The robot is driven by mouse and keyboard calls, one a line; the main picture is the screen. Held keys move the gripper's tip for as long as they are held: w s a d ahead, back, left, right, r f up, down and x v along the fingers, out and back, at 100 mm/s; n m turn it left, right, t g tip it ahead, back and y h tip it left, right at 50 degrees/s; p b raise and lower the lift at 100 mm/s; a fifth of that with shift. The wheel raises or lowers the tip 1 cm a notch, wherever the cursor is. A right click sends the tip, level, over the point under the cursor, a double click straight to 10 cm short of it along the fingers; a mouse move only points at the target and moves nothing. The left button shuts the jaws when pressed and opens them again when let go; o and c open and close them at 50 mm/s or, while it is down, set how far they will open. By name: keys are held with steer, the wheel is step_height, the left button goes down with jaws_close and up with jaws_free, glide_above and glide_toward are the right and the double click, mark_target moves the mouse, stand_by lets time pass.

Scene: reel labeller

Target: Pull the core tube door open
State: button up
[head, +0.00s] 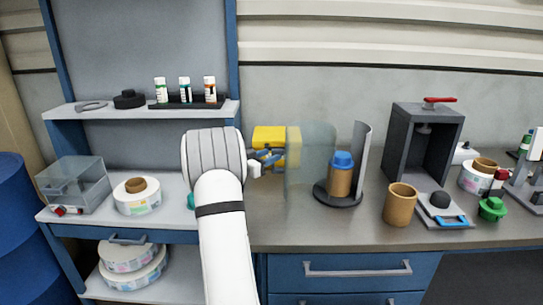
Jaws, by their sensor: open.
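A see-through pane (311,160), which looks like the core tube door, stands upright left of a dark round base (338,198). A brown core tube (340,181) with a blue cap stands on this base, with a curved grey shell (362,150) behind it on the right. The pane appears swung out to the left of the base. My gripper (275,160) is open, just left of the pane's left edge, in front of a yellow block. Whether its fingers touch the pane or a handle cannot be told. My arm hides part of the bench.
A yellow block (270,136) stands behind my gripper. A brown cup (400,204) and a dark press frame (428,140) stand to the right. A clear box (77,184) and a label reel (137,203) are at left. Bench front (300,234) is clear.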

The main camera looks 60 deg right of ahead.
steer(key=v, duration=0.5)
steer(key=shift+a, duration=0.35)
steer(key=shift+w, duration=0.1)
